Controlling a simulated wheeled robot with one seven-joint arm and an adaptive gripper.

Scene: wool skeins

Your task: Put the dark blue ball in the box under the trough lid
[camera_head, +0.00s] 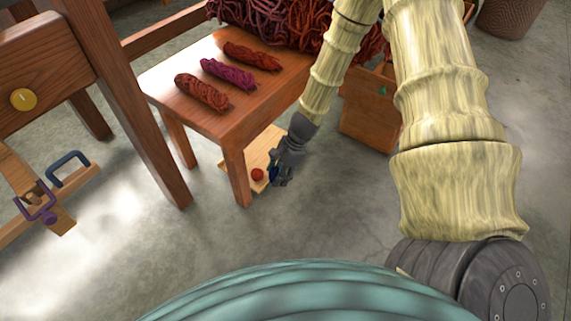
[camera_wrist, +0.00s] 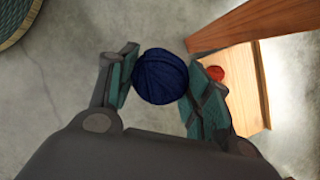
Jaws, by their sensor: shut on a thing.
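The dark blue ball (camera_wrist: 160,76) is a wound yarn ball, held between the two finger pads of my gripper (camera_wrist: 165,85) in the wrist view. In the head view my gripper (camera_head: 281,174) hangs low over the floor beside the small table's near leg, with a bit of dark blue showing at its fingers.
A red ball (camera_head: 257,174) lies on a low pale wooden board (camera_head: 235,162) close to my gripper; it shows in the wrist view too (camera_wrist: 215,73). Floor right of my gripper is clear.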

